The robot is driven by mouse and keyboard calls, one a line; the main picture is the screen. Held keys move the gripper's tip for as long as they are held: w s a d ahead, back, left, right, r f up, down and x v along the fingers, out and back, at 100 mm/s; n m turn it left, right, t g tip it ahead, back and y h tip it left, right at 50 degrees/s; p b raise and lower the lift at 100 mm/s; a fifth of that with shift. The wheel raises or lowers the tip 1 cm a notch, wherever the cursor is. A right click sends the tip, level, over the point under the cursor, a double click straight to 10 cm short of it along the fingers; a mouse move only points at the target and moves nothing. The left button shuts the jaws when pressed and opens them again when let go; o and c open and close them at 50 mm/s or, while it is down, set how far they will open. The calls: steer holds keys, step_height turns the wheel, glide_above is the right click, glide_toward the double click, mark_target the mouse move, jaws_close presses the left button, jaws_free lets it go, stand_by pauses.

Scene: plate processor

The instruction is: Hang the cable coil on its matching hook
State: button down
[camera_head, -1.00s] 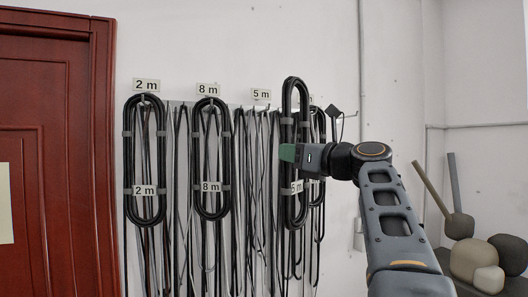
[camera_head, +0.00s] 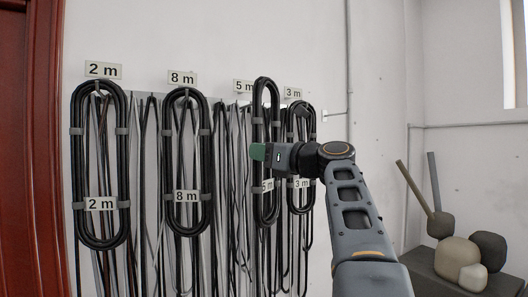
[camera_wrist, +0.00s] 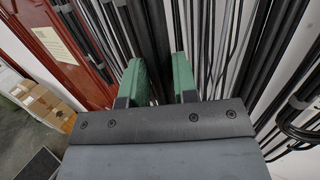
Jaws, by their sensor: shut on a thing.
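The black cable coil (camera_head: 275,140) tagged 5 m hangs upright from my gripper (camera_head: 258,152), which is shut on it with green fingertips. The wrist view shows dark cable (camera_wrist: 157,35) between the two green fingers (camera_wrist: 160,82). The wall label reading 5 m (camera_head: 243,87) is just left of the coil's top; the hook under it is hard to make out. The coil's top stands between the 5 m and 3 m labels, in front of the hanging cables. I cannot tell how far it is from the wall.
A 2 m coil (camera_head: 76,165), an 8 m coil (camera_head: 169,160) and a 3 m coil (camera_head: 312,150) hang under their labels. Loose cables hang between them. A red door (camera_head: 18,150) is at left; rounded stones (camera_head: 458,256) sit on a dark stand at right.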

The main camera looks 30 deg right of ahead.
steer(key=w+f+p, duration=0.1)
steer(key=w+f, duration=0.1)
steer(key=w, duration=0.7)
steer(key=shift+f, duration=0.25)
stand_by(0.7)
steer(key=shift+w+f, duration=0.25)
stand_by(0.5)
steer(key=c, duration=0.8)
jaws_free()
steer(key=shift+s+r, duration=0.1)
steer(key=b+v, duration=0.4)
steer(key=v, duration=0.9)
steer(key=shift+s, duration=0.35)
